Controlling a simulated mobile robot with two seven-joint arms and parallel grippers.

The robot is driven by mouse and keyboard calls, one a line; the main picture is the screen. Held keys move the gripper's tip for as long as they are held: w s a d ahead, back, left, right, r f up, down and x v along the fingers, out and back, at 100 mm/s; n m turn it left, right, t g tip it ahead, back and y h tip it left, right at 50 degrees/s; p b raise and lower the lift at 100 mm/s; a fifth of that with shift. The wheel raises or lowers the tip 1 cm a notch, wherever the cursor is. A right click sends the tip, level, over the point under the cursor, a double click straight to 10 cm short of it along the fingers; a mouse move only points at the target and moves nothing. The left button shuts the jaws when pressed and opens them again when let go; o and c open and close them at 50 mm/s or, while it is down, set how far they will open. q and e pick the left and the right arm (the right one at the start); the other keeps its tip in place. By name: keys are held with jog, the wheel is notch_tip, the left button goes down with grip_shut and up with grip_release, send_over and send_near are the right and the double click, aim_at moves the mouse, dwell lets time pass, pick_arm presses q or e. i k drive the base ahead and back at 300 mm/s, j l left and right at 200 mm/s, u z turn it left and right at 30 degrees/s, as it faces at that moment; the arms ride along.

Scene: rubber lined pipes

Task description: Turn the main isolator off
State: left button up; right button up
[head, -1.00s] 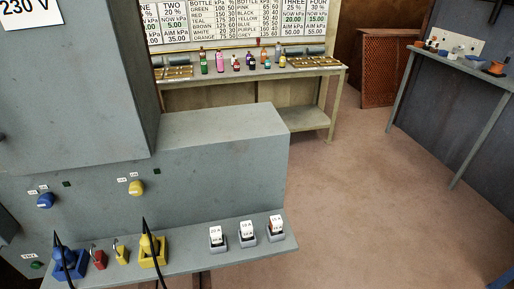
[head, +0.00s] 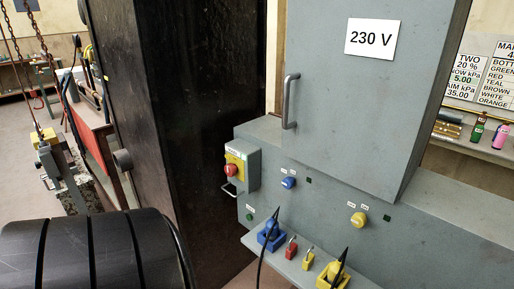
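The switch that looks like the main isolator is a red knob (head: 231,170) on a yellow plate. It sits on a small grey box (head: 253,168) at the left end of the grey cabinet (head: 300,155). A label above the knob is too small to read, and I cannot tell the knob's position for sure. Neither of my grippers shows in the head view.
A tall grey enclosure (head: 345,95) marked 230 V has a handle (head: 289,100). A blue plug (head: 270,236), a red padlock (head: 291,248), a yellow padlock (head: 308,259) and a yellow plug (head: 332,274) line the shelf. A black ribbed cylinder (head: 90,250) fills the lower left.

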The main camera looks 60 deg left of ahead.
aim_at(230, 169)
jog(key=u, duration=2)
